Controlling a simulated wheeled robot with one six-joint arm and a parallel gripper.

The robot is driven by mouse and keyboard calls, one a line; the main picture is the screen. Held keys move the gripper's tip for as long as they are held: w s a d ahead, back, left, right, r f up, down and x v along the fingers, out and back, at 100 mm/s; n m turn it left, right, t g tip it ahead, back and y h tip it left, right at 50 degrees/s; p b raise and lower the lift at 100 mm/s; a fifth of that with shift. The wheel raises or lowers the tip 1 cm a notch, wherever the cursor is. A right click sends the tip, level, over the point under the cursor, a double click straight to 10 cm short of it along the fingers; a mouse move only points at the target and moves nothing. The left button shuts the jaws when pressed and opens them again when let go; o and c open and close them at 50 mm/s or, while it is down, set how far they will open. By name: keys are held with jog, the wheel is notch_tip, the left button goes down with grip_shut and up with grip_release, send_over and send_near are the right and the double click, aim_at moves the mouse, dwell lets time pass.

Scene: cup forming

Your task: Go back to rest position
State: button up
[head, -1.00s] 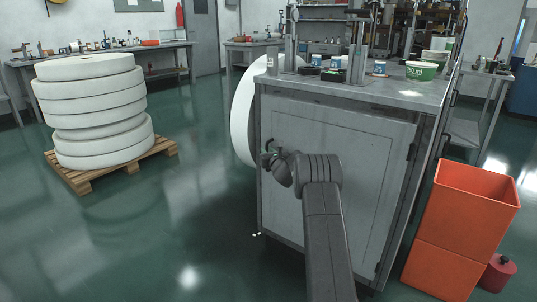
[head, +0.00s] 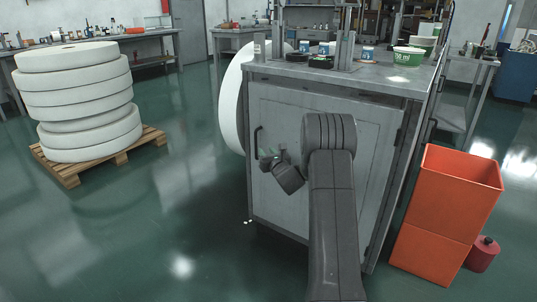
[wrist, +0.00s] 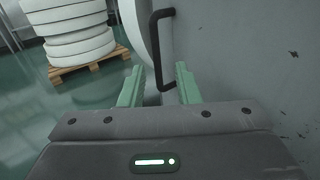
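My gripper (head: 264,155) is in front of the grey cabinet (head: 330,110), near the left edge of its door. In the head view the handle (head: 256,141) is just left of the gripper. The door looks shut. My arm is bent in front of the door.
Orange bins (head: 455,190) and a red can (head: 483,255) stand to the right. White rolls on a pallet (head: 65,172) are left, with open floor between.

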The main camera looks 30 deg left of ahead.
jog(key=shift+s+d, duration=0.5)
jog(key=shift+s, duration=0.05)
jog(key=x, duration=1.3)
jog(key=shift+b, duration=0.3)
